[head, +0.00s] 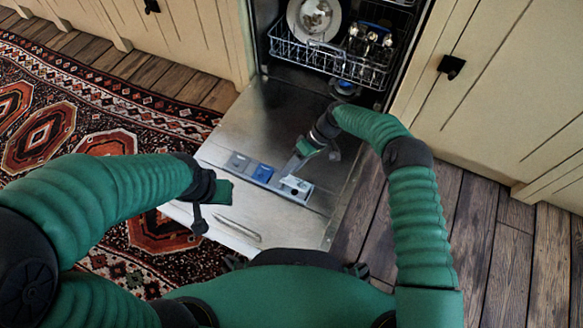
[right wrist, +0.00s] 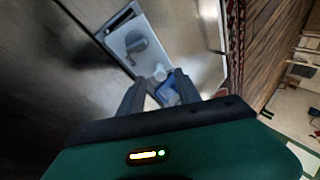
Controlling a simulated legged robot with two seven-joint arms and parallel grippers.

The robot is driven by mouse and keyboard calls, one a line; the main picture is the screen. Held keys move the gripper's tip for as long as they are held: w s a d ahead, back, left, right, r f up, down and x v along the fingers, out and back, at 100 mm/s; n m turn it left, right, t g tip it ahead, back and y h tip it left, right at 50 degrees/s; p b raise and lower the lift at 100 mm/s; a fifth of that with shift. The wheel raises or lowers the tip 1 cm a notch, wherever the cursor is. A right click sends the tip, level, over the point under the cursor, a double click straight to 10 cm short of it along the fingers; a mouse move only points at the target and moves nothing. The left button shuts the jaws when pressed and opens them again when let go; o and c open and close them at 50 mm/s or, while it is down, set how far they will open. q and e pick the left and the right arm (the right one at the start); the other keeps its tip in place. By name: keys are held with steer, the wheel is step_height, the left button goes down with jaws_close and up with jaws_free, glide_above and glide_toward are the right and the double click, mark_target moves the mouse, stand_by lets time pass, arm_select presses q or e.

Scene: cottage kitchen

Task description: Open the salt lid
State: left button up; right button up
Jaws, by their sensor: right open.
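A dispenser panel (head: 301,197) is set in the inner face of the lowered dishwasher door. A grey round knob (right wrist: 138,45) is on the panel in that view. I cannot tell which part is the salt lid.
The dishwasher door (head: 270,115) lies open and flat. The lower rack (head: 340,62) holds a plate (head: 312,18) and other dishes. Cabinets (head: 500,90) flank it. A patterned rug (head: 60,120) is at left, and wooden floor (head: 490,240) is clear at right.

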steer(key=p+v, duration=0.6)
steer(key=v, duration=1)
steer(key=shift+p, duration=0.3)
